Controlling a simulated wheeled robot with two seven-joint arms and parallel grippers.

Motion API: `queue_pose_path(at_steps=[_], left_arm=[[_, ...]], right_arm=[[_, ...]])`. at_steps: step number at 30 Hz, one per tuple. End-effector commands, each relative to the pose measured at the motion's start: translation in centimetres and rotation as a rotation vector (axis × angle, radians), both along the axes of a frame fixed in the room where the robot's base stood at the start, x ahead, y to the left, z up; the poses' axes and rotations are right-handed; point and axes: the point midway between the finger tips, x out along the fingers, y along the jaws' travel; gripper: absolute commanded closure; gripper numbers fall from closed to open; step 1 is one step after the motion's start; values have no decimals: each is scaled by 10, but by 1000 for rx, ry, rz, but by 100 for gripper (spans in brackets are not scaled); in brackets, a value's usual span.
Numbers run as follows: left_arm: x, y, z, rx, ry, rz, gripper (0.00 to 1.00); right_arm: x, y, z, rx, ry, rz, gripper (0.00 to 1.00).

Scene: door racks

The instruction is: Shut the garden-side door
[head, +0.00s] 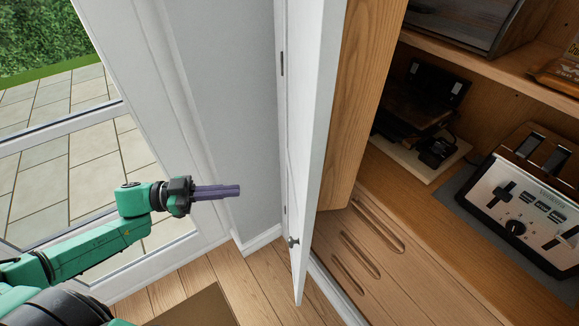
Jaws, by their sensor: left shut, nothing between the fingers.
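The garden-side door (311,130) is a tall white cabinet door, seen nearly edge-on. It stands open, swung out from the left side of the wooden cabinet. A small dark knob (292,242) sits low on it. Hinges show along its left side, by the grey wall. My left gripper (230,191) is left of the door, in front of the wall. Its purple fingers are together, empty, and point right toward the door, with a visible gap between. The door's far face is hidden. My right gripper is not in view.
A glazed white door (150,90) to a patio and hedge is at the left. Cabinet shelves at the right hold a toaster (525,200), a dark appliance (425,110) and a bag (560,70). Wooden floor (255,285) lies below, with a brown panel at the bottom.

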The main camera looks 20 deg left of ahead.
Motion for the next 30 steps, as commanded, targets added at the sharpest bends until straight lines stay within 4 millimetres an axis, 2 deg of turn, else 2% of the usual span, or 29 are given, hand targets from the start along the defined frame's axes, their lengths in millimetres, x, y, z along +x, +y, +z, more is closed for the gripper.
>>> queue_pose_path(at_steps=[6, 9, 12, 19, 23, 30], left_arm=[[16, -36, 3, -10, -5, 1, 100], [25, -57, 5, -10, -5, 3, 100], [33, -78, 6, -11, -5, 4, 100], [49, -116, 5, -9, 1, 4, 100], [52, -125, 2, -7, 1, 2, 100], [52, -126, 0, -6, 3, 3, 100]], right_arm=[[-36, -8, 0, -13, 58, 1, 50], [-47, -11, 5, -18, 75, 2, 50], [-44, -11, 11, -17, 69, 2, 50], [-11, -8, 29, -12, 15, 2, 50], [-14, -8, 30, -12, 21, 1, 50], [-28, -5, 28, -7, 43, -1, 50]])
